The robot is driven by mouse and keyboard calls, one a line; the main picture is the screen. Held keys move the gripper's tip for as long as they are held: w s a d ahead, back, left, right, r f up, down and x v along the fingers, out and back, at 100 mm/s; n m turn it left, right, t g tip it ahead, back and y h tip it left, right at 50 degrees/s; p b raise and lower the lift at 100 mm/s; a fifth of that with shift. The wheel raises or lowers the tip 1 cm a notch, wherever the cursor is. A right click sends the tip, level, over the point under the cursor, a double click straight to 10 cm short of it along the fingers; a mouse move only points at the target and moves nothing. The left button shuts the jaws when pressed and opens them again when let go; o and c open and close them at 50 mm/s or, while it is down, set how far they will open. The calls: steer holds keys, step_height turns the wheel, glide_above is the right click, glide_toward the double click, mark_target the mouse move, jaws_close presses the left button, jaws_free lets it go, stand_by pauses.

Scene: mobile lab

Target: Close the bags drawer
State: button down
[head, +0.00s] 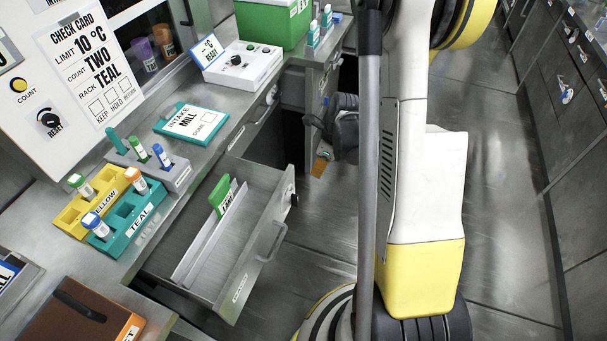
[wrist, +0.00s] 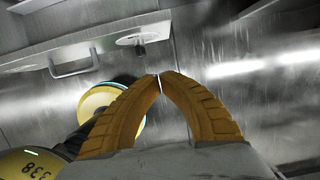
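A green-topped item (head: 220,195) stands inside beside a divider. My gripper (head: 319,167) is beyond the drawer's far front corner, apart from it, with orange fingers pointing down. In the wrist view the finger tips (wrist: 160,76) meet with nothing between them. A metal front with a bar handle (wrist: 73,63) shows past them at the upper left; it seems to be the drawer front.
Above the drawer the counter (head: 212,125) carries a teal-edged Intake Mill card (head: 191,122), yellow rack (head: 91,203), teal rack (head: 125,219) and white control box (head: 243,66). Floor (head: 310,245) is clear in front of the drawer. Cabinets (head: 570,110) line the right side.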

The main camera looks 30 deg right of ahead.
steer(key=w+a+f+b, duration=0.3)
steer(key=w+f+b, duration=0.2)
steer(key=f, duration=0.4)
steer(key=shift+a+b, duration=0.35)
steer(key=shift+a, duration=0.05)
steer(key=shift+w, duration=0.1)
